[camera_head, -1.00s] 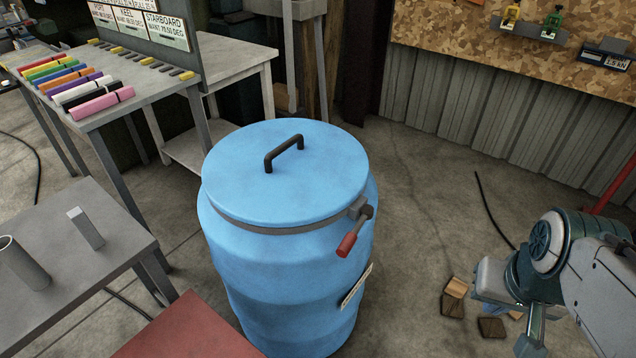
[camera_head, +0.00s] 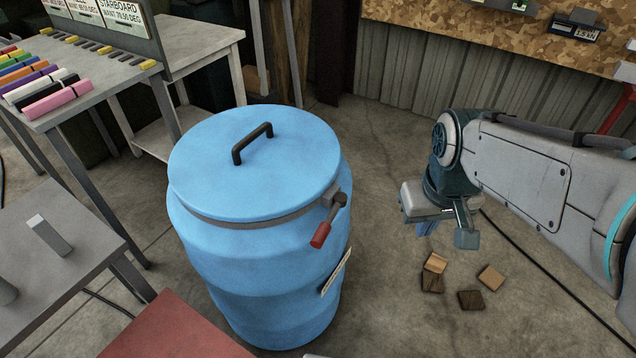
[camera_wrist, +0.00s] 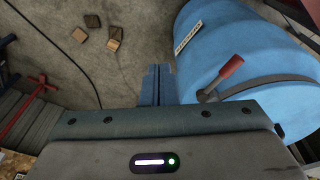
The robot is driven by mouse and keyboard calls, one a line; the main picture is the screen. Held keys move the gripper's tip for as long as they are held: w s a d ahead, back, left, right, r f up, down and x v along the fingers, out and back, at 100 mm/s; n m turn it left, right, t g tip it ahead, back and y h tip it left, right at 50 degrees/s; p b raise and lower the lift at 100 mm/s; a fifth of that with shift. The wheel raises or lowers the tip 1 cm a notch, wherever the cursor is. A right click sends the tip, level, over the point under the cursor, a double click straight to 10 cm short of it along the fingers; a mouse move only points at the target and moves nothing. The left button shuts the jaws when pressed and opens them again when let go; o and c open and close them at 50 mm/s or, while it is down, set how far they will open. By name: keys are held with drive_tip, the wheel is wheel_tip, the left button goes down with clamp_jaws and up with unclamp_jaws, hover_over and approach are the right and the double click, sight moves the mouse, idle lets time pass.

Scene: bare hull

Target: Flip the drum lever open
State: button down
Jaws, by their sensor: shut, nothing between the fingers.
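The blue drum (camera_head: 262,270) stands upright on the floor, with a blue lid (camera_head: 255,165) carrying a black handle (camera_head: 252,143). A grey clamp band (camera_head: 265,222) runs around it below the lid. The drum lever (camera_head: 328,222) is on the band's right side, a metal arm slanting down to a red grip. The lever also shows in the wrist view (camera_wrist: 222,76), beside my fingers and apart from them. My gripper (camera_head: 446,232) is right of the drum, pointing down, with clear space between it and the lever. In the wrist view its fingers (camera_wrist: 158,85) are together and empty.
Several small wooden blocks (camera_head: 470,300) lie on the floor below my gripper. A grey table (camera_head: 50,260) and a red surface (camera_head: 175,330) are at the lower left. A bench with coloured tubes (camera_head: 60,100) stands behind left. Floor between drum and gripper is clear.

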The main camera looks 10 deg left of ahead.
drive_tip(key=w+a+n+g+h+p, duration=0.1)
drive_tip(key=w+a+n+g+p, duration=0.1)
drive_tip(key=w+a+n, duration=0.7)
drive_tip(key=n+h+p, duration=0.1)
drive_tip(key=n+h, duration=0.1)
drive_tip(key=n, duration=0.1)
approach(329, 222)
drive_tip(key=shift+g, duration=0.3)
drive_tip(key=a, duration=0.1)
drive_tip(key=s+a+r, duration=0.1)
drive_tip(key=a, duration=0.1)
drive_tip(key=a+r, duration=0.1)
drive_tip(key=shift+s+a, duration=0.2)
drive_tip(key=shift+s, duration=0.15)
drive_tip(key=p+x, duration=0.2)
drive_tip(key=x, duration=0.8)
drive_tip(key=shift+a, duration=0.1)
